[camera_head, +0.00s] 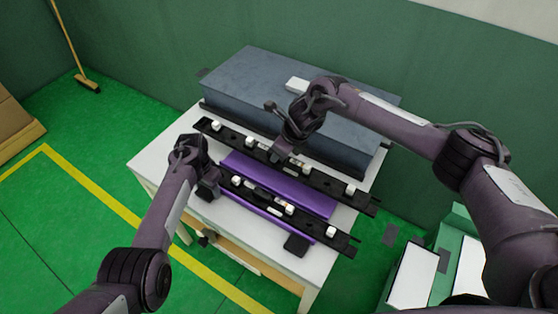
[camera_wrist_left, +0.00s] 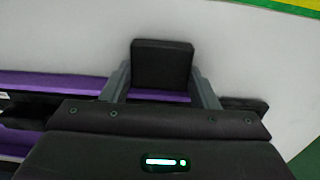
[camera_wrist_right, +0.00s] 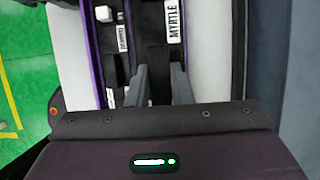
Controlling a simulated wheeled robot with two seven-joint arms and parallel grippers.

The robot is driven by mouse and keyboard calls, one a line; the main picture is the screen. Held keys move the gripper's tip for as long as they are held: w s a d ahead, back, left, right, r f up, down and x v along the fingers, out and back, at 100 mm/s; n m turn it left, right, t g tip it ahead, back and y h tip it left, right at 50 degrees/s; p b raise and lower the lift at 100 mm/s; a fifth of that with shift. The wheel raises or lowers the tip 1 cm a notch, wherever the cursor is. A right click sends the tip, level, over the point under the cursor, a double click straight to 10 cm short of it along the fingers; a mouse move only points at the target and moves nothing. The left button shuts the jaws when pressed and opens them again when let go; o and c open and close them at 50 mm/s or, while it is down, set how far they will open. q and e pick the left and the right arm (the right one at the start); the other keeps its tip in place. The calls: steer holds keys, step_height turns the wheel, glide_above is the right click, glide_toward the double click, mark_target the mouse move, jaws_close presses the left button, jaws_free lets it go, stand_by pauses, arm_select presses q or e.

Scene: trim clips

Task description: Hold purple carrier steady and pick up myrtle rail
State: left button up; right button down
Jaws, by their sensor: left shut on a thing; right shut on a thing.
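The purple carrier (camera_head: 290,190) lies across the white table, with a black rail with white clips (camera_head: 290,210) along its front part. My left gripper (camera_head: 208,190) is shut on a black square pad (camera_wrist_left: 162,65) at the carrier's left end; purple shows behind the fingers in the left wrist view. The myrtle rail (camera_head: 325,180), a long black strip with white clips, lies behind the carrier. Its MYRTLE label (camera_wrist_right: 173,20) shows in the right wrist view. My right gripper (camera_head: 284,154) is shut on this rail near its middle. I cannot tell whether the rail is raised.
A large grey-blue box (camera_head: 250,85) with a small white block (camera_head: 297,84) on top fills the table's back. A second black pad (camera_head: 297,245) is at the carrier's front right. Bare white tabletop (camera_head: 160,160) shows at left. Green-and-white boxes (camera_head: 414,275) stand at lower right.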

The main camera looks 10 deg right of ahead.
arm_select(q)
steer(key=o, duration=1.2)
steer(key=shift+r, duration=0.1)
step_height(320, 180, up, 12)
steer(key=shift+f, duration=0.15)
